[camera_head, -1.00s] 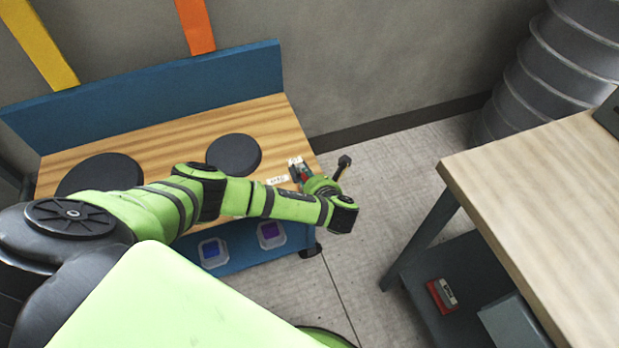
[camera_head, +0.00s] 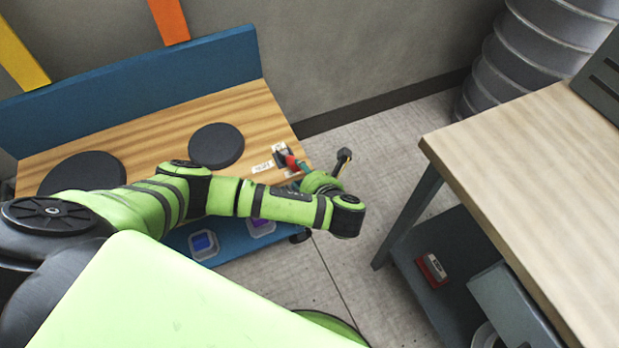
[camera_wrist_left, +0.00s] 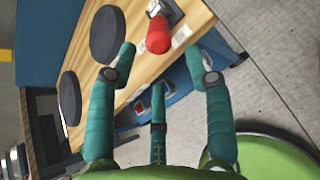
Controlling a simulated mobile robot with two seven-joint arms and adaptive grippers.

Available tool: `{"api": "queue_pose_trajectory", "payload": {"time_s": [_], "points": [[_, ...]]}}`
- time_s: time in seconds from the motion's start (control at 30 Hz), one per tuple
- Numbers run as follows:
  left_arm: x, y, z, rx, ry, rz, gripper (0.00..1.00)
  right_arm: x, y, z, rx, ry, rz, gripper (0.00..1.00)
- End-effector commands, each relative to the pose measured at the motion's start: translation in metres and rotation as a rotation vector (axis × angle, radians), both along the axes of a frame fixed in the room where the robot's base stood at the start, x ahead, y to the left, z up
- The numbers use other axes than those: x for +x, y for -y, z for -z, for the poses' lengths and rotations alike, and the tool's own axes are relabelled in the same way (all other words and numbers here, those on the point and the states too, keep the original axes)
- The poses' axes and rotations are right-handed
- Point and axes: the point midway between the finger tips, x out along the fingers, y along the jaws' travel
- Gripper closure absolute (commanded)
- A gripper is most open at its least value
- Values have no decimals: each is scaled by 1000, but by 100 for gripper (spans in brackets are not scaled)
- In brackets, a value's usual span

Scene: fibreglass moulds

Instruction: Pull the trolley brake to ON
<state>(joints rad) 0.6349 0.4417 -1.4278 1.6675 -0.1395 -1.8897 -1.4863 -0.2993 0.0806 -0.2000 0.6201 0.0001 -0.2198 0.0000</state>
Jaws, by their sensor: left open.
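The trolley (camera_head: 240,108) has a wooden top and a blue back panel. Its brake lever has a red handle (camera_head: 291,161) on a grey base near the right end of the top, beside a small white label (camera_head: 262,166). In the left wrist view the red handle (camera_wrist_left: 158,36) points towards me, beyond the fingertips. My left gripper (camera_head: 302,172) is just right of the handle, partly hidden by its own wrist. Its teal fingers (camera_wrist_left: 161,56) are spread open, with the handle in line with the gap between them and nothing held. My right gripper is out of view.
Two black discs (camera_head: 216,145) lie on the trolley top. A workbench (camera_head: 520,170) stands at the right, with a red box (camera_head: 431,268) on its lower shelf. Bare floor (camera_head: 350,270) lies between trolley and bench. A ribbed grey duct (camera_head: 520,65) stands behind.

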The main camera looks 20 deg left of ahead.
Motion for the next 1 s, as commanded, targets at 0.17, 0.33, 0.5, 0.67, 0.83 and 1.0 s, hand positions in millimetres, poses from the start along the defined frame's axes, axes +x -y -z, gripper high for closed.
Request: {"api": "queue_pose_trajectory", "payload": {"time_s": [0.17,0.33,0.5,0.67,0.83,1.0], "points": [[-14,17,-14,-2,0,2,48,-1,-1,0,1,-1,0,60],[-19,22,-19,-1,0,1,48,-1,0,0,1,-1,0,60],[-19,22,-19,0,0,0,48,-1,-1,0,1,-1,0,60],[-19,22,-19,0,0,0,48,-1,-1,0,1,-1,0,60],[-18,22,-19,0,0,0,48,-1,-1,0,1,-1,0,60],[-16,27,8,-113,12,-61,48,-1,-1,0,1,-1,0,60]]}}
